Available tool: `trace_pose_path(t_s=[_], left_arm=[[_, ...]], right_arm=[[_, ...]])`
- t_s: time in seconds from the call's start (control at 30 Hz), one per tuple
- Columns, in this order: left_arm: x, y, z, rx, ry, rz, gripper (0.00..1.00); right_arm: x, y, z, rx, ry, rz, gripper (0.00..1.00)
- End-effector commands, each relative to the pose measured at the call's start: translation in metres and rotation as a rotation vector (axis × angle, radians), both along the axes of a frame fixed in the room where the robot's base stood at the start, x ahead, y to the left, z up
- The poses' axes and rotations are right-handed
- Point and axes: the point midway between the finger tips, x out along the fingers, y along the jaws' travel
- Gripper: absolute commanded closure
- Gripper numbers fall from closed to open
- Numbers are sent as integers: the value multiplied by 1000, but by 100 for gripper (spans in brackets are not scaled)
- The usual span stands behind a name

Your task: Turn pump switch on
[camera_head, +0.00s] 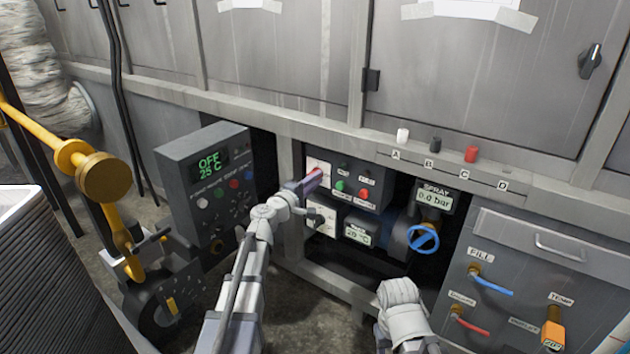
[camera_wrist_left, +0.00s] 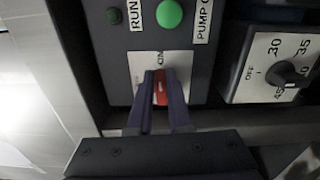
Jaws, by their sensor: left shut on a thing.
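The red pump switch (camera_wrist_left: 160,90) is on a white plate with an ON label on the dark pump panel (camera_wrist_left: 118,78). My left gripper (camera_wrist_left: 160,97) is shut on this switch, with a finger on each side of it. In the head view the left gripper (camera_head: 313,180) is at the panel's left side, and a bit of the red switch (camera_head: 317,174) shows at its tip. The fingers hide part of the switch and plate, so I cannot tell its exact setting. My right arm shows at the bottom, but its gripper does not.
A green button (camera_wrist_left: 169,14) is above the switch plate in the wrist view. A black dial (camera_wrist_left: 288,75) is to the right. In the head view, a blue valve wheel (camera_head: 423,239) and a spray gauge (camera_head: 434,198) stand right of the panel, a 25 C controller (camera_head: 180,165) left.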

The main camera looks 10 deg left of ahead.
Motion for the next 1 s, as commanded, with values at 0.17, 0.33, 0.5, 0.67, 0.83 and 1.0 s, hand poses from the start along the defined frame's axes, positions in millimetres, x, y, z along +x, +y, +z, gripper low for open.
trace_pose_path(t_s=[0.17,0.33,0.5,0.67,0.83,1.0], left_arm=[[-1,-1,-1,52,-18,-1,100],[-1,-1,-2,76,-26,-1,100],[-1,-1,-2,81,-29,-2,100],[-1,-1,-2,81,-29,-2,100],[-1,-1,-2,80,-28,-2,75],[-1,-1,-2,79,-28,-1,56]], right_arm=[[0,0,-1,0,0,0,50],[0,0,-2,0,0,0,50],[0,0,-2,0,0,0,50],[0,0,-2,0,0,0,50],[0,0,-2,0,0,0,50],[0,0,-2,0,0,0,50]])
